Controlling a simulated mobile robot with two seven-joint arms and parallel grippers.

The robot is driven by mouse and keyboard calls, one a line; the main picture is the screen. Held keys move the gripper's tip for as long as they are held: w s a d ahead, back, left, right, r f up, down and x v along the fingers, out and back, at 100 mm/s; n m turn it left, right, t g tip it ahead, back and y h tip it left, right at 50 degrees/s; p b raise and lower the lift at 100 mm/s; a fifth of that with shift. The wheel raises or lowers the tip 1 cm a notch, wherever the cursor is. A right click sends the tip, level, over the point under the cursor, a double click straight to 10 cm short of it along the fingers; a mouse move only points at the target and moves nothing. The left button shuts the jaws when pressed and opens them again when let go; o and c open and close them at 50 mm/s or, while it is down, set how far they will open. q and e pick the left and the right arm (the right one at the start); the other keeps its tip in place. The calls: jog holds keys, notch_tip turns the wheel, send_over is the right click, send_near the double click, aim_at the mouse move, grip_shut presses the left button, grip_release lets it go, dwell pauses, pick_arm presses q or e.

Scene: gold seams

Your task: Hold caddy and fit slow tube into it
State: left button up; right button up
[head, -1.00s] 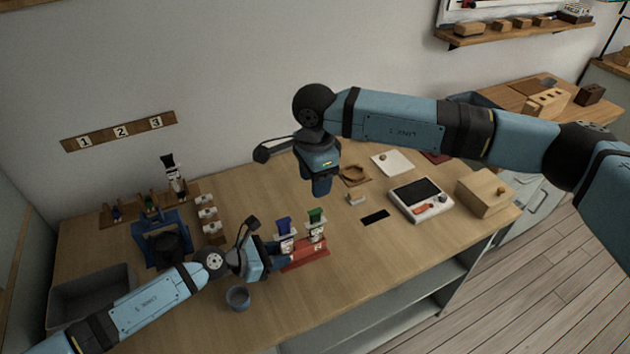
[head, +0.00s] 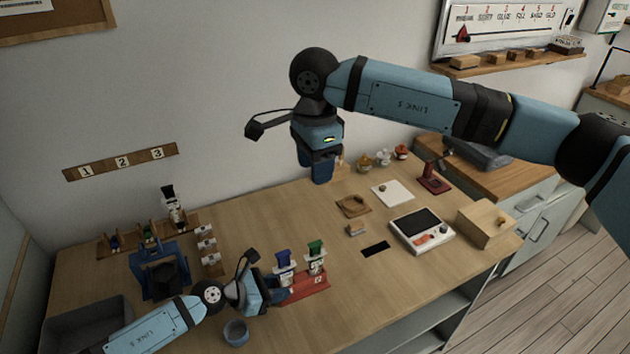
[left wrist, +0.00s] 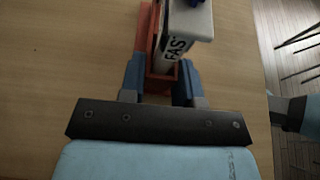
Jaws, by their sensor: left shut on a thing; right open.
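The red caddy (head: 308,292) sits on the table at front centre. My left gripper (head: 270,290) is shut on its left end. The caddy also shows between the fingers in the left wrist view (left wrist: 146,45). A blue-capped white tube (head: 284,268) stands at the caddy's near end; its label reads "FAS" in the left wrist view (left wrist: 188,25). A green-capped white tube (head: 316,260) stands at the caddy's far end; its label is too small to read. My right gripper (head: 321,172) is open and empty, above the table behind the caddy. No readable "slow" label shows.
A blue-grey cup (head: 236,332) stands close beside my left gripper. A blue stand (head: 150,268), small white blocks (head: 208,245) and a grey bin (head: 75,325) are at left. A device with a dark screen (head: 422,230) and a wooden box (head: 486,224) are at right.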

dwell(0.4)
pick_arm(q)
jog(key=o, duration=1)
